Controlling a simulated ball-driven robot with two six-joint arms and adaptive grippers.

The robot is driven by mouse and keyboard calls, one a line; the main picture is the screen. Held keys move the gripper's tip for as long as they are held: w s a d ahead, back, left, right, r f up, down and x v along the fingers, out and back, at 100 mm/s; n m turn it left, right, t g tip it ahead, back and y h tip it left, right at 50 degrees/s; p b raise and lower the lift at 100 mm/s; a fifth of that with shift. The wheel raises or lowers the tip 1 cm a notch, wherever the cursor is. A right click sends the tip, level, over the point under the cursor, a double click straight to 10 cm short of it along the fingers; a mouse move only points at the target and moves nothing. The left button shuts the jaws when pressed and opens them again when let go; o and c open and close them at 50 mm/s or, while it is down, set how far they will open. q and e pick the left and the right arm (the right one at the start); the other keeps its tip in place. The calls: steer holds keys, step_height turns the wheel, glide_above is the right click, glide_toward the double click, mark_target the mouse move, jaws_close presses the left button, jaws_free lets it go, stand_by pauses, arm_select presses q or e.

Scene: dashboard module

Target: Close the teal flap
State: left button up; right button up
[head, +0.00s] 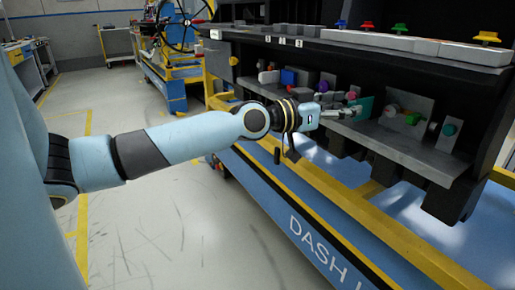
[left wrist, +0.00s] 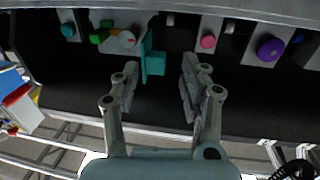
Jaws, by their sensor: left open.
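The teal flap (head: 366,106) stands out from the dashboard's lower shelf, just past the fingertips of my left gripper (head: 350,113). In the left wrist view the teal flap (left wrist: 154,63) shows as an upright plate, ahead of the gap between the fingers and nearer the left finger. My left gripper (left wrist: 160,78) is open, with nothing between its fingers. I cannot tell whether a fingertip touches the flap. My right gripper is in neither view.
Grey plates with coloured knobs flank the flap, including a green knob (head: 412,118) and a purple knob (left wrist: 270,48). The black dashboard frame (head: 487,150) overhangs the shelf (head: 420,158). Open floor (head: 190,240) lies in front of the blue base.

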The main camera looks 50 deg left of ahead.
arm_select(q)
steer(key=p+v, duration=0.3)
steer(key=v, duration=0.5)
steer(key=s+a+f+g+y, duration=0.1)
steer(key=s+a+f, duration=0.1)
steer(key=f, duration=0.6)
steer(key=s+a+f+n+g+y, duration=0.1)
steer(key=s+a+f+g+y, duration=0.1)
steer(key=f, duration=0.6)
steer(key=s+a+f+n+g+y, duration=0.1)
steer(key=s+a+f+g, duration=0.1)
steer(key=f, duration=0.6)
steer(key=shift+s+a+f+y+b, duration=0.35)
steer(key=shift+s+a, duration=0.3)
steer(key=shift+a, duration=0.4)
